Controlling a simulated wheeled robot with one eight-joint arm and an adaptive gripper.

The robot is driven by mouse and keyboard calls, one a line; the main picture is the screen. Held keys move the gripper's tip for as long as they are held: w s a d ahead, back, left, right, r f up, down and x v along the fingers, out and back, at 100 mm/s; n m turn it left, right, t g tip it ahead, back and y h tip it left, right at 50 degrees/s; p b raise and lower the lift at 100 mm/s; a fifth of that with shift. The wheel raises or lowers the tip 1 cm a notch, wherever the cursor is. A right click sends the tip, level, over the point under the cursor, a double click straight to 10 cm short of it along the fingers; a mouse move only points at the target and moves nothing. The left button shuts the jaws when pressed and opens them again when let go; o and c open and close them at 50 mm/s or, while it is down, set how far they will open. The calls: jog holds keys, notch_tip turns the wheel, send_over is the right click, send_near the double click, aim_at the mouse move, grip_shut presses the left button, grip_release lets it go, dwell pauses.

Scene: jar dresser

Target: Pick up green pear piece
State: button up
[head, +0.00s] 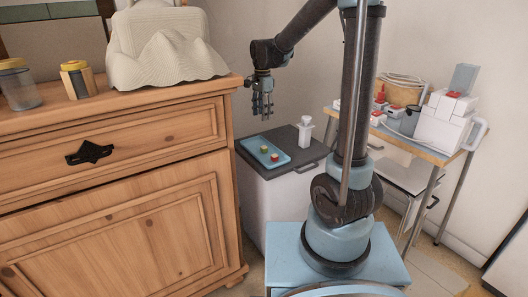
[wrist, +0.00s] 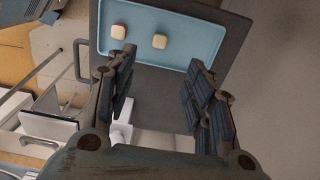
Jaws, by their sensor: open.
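The green pear piece (head: 263,149) is a small block with a pale top, lying in the light blue tray (head: 283,164). In the wrist view the pear piece (wrist: 159,41) lies just beyond the fingertips, near the middle of the gap between them. My gripper (head: 262,114) hangs fingers down above the tray, clear of it. In the wrist view my gripper (wrist: 162,60) is open with nothing between its fingers.
A white dispenser-like object (head: 305,132) stands beside the tray on the dark cabinet top (head: 301,164). The wooden dresser (head: 140,200) is left; a cluttered side table (head: 425,150) is right.

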send_over(263, 147)
notch_tip(263, 147, down, 11)
jog(key=shift+f, duration=0.15)
jog(key=shift+w+f, duration=0.15)
jog(key=shift+f, duration=2.5)
jog(key=c, duration=0.9)
